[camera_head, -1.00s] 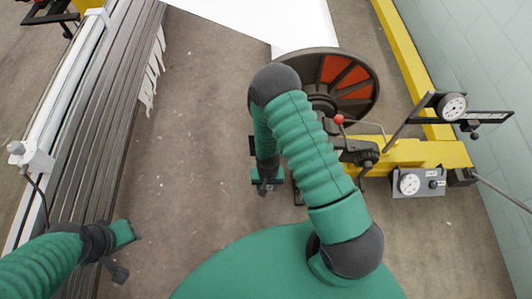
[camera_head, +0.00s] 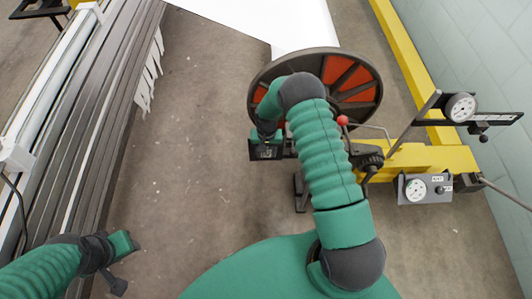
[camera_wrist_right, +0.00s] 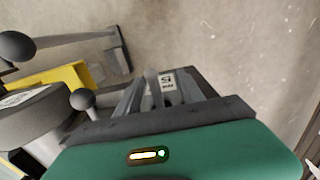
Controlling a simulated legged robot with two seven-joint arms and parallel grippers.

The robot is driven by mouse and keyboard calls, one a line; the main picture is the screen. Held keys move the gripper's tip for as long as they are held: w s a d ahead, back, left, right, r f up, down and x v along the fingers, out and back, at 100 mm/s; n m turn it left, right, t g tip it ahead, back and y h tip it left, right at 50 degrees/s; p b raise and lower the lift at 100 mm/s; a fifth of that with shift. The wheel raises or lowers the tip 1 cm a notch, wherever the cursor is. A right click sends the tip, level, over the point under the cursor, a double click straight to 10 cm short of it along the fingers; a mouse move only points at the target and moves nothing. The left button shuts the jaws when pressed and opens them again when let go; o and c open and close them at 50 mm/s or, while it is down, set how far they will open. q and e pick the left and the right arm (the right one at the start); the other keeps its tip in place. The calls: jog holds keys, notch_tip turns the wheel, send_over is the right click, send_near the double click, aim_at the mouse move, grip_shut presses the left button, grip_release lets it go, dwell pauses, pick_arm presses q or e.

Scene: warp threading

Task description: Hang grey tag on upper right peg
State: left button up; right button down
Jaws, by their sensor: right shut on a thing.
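My right gripper (camera_head: 266,150) is at the end of the bent green arm, just in front of the red and black wheel. In the right wrist view, its fingers (camera_wrist_right: 160,92) are shut on a dark grey tag (camera_wrist_right: 205,82) with a white label that shows a "5". The tag's dark edge also shows below the hand in the head view (camera_head: 262,153). The tag is held in the air, apart from the machine. I cannot make out the upper right peg for certain. My left gripper (camera_head: 122,258) is low at the left, by the slatted beam; its fingers are too unclear to judge.
The red and black wheel (camera_head: 350,78) stands behind my right arm. A yellow frame (camera_head: 425,157) carries a red-knobbed lever (camera_head: 342,121), an upper dial (camera_head: 460,107) and a lower dial box (camera_head: 424,188). A slatted beam (camera_head: 88,130) runs along the left. The floor between is clear.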

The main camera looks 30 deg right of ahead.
jog(key=shift+f, duration=0.1)
jog(key=c, duration=0.7)
grip_release()
